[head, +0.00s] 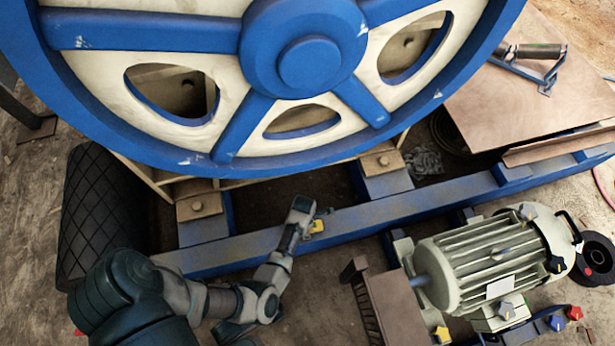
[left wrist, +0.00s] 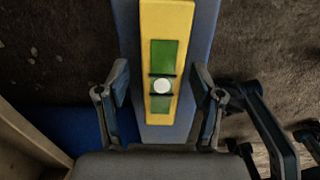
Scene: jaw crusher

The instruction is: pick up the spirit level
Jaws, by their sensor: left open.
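The spirit level (left wrist: 166,30) is a yellow bar with a green panel and a round white vial. In the left wrist view it lies along the blue-grey top of a beam. In the head view only a small yellow part of it (head: 317,226) shows on the blue beam, and my gripper hides the rest. My left gripper (head: 308,222) is over it. In the left wrist view the gripper (left wrist: 162,85) is open, with one finger on each side of the level and a gap on both sides. My right gripper is not recognisable in either view.
The long blue beam (head: 400,212) runs under a large blue and cream flywheel (head: 305,60). A grey-green motor (head: 490,262) stands at the right, beside a brown box-like part (head: 395,310). Dark linkage bars (left wrist: 268,130) are close on the right in the wrist view.

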